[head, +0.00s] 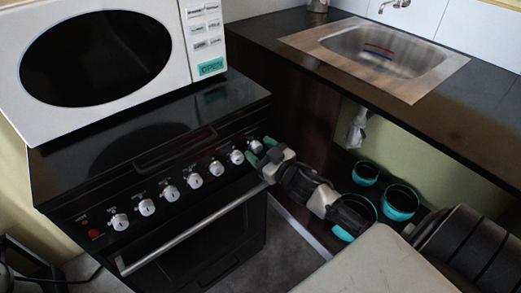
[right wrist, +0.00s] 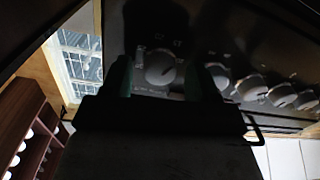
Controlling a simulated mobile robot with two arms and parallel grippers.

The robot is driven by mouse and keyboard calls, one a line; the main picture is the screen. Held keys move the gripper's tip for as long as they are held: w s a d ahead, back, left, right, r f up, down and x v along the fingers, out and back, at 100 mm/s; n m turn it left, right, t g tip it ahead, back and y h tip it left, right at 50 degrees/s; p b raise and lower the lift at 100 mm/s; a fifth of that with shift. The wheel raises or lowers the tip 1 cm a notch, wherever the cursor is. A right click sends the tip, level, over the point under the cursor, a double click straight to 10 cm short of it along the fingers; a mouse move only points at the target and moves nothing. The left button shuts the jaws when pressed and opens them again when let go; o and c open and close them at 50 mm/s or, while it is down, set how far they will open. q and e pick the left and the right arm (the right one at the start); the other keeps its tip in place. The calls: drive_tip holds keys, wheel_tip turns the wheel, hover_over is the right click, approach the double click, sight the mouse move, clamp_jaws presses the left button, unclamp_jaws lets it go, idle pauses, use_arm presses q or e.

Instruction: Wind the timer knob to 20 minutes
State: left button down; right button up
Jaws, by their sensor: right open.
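The black stove's front panel carries a row of white knobs. The knob at the right end of the row (head: 256,146) is by my right gripper (head: 262,152), whose green fingertips point at the panel. In the right wrist view a white knob (right wrist: 160,68) shows between the two open fingers (right wrist: 170,78), with a gap on each side. Its pointer and the markings around it are too small and dark to read. I cannot tell from the labels which knob is the timer. My left gripper is not in view.
A white microwave (head: 110,60) stands on the stove top. The oven handle bar (head: 190,238) juts out below the knobs. A counter with a metal sink (head: 385,55) is at the right, with teal-rimmed pots (head: 402,203) below. Other knobs (right wrist: 251,87) sit close beside the fingers.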

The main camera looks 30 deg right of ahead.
drive_tip(key=c, duration=0.9)
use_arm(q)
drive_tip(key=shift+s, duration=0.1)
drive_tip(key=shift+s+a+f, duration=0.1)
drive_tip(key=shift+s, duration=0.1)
